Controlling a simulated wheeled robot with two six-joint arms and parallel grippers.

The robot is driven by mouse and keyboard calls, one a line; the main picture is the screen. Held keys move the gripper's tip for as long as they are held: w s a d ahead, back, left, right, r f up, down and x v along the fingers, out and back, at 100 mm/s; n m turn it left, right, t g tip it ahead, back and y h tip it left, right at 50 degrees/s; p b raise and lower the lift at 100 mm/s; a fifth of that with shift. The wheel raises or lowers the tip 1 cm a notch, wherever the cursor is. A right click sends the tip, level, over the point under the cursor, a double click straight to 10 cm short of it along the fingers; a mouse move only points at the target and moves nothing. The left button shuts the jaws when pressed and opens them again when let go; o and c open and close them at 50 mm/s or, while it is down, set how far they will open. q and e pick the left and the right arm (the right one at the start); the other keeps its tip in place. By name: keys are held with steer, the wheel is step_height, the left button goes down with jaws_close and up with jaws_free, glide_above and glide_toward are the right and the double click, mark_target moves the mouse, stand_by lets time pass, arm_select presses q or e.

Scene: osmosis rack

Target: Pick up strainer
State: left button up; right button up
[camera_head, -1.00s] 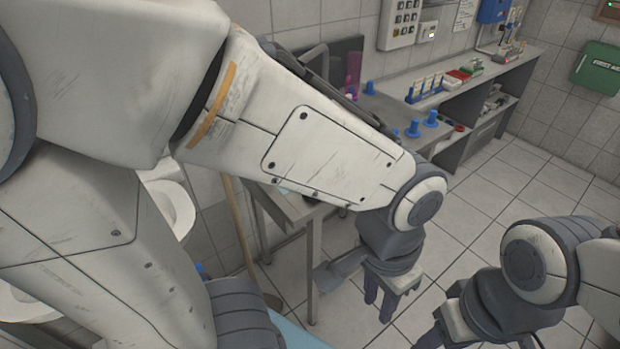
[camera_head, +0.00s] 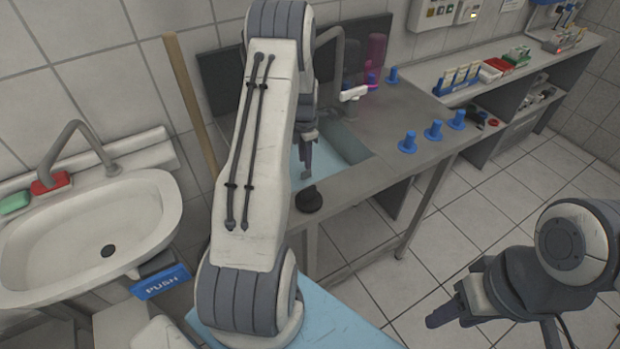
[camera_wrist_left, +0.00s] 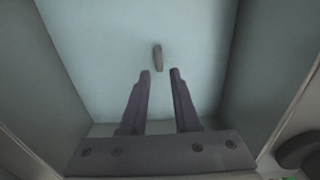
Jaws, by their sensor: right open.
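My left gripper (camera_head: 306,166) points down into the light blue basin (camera_head: 345,145) of the metal sink counter. In the left wrist view its two fingers (camera_wrist_left: 160,75) are apart with nothing between them. Beyond the fingertips a small grey elongated piece (camera_wrist_left: 157,58) shows against the basin floor. A dark round knobbed object (camera_head: 309,199) sits on the counter's front rim, just in front of the basin. I cannot tell which of these two is the strainer. My right gripper (camera_head: 447,314) is open and empty over the floor at right.
A grey faucet (camera_head: 337,45) stands behind the basin. Several blue pegs, including one at the front (camera_head: 408,142), stand on the counter to the right. A wooden stick (camera_head: 190,100) leans at left beside a white washbasin (camera_head: 95,235). A shelf (camera_head: 545,75) holds racks at far right.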

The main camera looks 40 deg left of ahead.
arm_select(q)
glide_above(306, 184)
steer(key=f, duration=0.4)
steer(key=shift+w+a+f+p, duration=0.15)
steer(key=shift+w+f+p, duration=0.05)
steer(key=shift+p, duration=0.15)
steer(key=shift+w+f+p, duration=0.1)
steer(key=shift+f+p, duration=0.65)
steer(key=shift+f, duration=1.9)
jaws_close()
